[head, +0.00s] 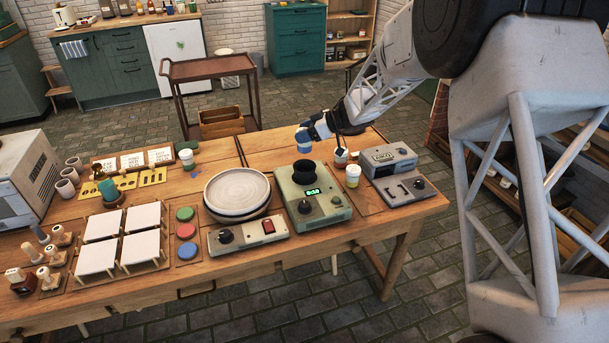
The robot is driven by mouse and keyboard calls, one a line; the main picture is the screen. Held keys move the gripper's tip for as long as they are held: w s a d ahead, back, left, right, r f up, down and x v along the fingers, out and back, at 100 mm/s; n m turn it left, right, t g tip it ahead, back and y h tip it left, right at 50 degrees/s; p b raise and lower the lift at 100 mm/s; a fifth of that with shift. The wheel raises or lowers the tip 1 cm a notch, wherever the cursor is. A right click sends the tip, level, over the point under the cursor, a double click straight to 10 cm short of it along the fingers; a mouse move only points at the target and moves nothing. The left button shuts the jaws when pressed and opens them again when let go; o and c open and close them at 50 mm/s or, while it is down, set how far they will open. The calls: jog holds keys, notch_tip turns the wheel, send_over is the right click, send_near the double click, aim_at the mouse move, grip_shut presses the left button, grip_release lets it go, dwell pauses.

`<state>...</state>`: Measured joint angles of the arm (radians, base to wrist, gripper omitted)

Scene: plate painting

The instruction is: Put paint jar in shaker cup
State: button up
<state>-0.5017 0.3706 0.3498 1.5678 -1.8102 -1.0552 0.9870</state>
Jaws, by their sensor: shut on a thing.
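My gripper (311,130) is at the far side of the table, shut on a small paint jar (304,145) that looks white and blue. Its fingers partly hide the jar. The jar is above and just behind the black shaker cup (303,170), apart from it in the picture. The cup sits on top of a pale green machine (318,206) with a lit green display. The inside of the cup is too small to make out.
A round plate (237,190) lies to the left. A green-lidded jar (187,159) stands farther left.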

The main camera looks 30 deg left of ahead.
aim_at(305, 145)
jog(key=shift+f, duration=2.5)
jog(key=shift+f, duration=2.5)
jog(key=shift+f, duration=0.1)
jog(key=o, duration=1.1)
jog(key=shift+c, duration=0.2)
